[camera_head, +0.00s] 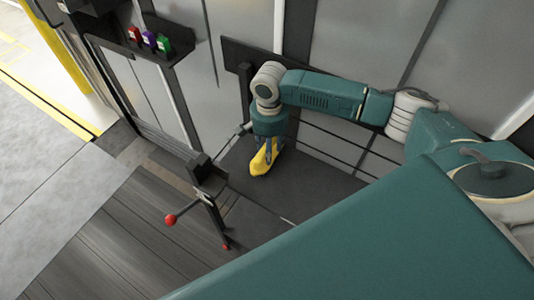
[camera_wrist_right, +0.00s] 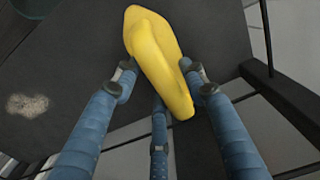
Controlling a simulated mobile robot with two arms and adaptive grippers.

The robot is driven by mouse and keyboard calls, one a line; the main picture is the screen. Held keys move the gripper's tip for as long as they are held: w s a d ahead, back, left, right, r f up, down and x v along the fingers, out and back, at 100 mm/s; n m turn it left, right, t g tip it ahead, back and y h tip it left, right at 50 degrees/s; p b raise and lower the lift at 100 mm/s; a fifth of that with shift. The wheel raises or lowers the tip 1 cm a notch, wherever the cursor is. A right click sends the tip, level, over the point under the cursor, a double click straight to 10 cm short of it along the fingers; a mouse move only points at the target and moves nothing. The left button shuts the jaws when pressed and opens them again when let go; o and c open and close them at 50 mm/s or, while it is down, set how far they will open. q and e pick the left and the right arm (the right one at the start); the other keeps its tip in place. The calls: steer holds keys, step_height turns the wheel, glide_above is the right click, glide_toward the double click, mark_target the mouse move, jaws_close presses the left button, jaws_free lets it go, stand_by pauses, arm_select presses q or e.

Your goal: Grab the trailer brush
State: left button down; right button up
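A smooth, elongated yellow object (camera_head: 263,157) is at the fingertips of my right gripper (camera_head: 268,142), over a dark surface. In the right wrist view, the yellow object (camera_wrist_right: 158,55) lies between the blue fingers of the right gripper (camera_wrist_right: 165,85). A gap shows at the left fingertip; the right fingertip is close against or touching its side. I see no bristles, so I cannot tell whether it is the trailer brush. I cannot tell whether it rests on the surface. My left gripper is not in view.
A dark surface (camera_head: 310,172) lies below the gripper, beside a grey panelled wall (camera_head: 365,40). A black stand with a red-knobbed lever (camera_head: 170,219) is in front. A wall shelf (camera_head: 118,38) holds red, purple and green items. A yellow post (camera_head: 62,52) stands at left.

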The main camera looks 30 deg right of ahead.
jaws_close()
steer(key=shift+a+r, duration=0.1)
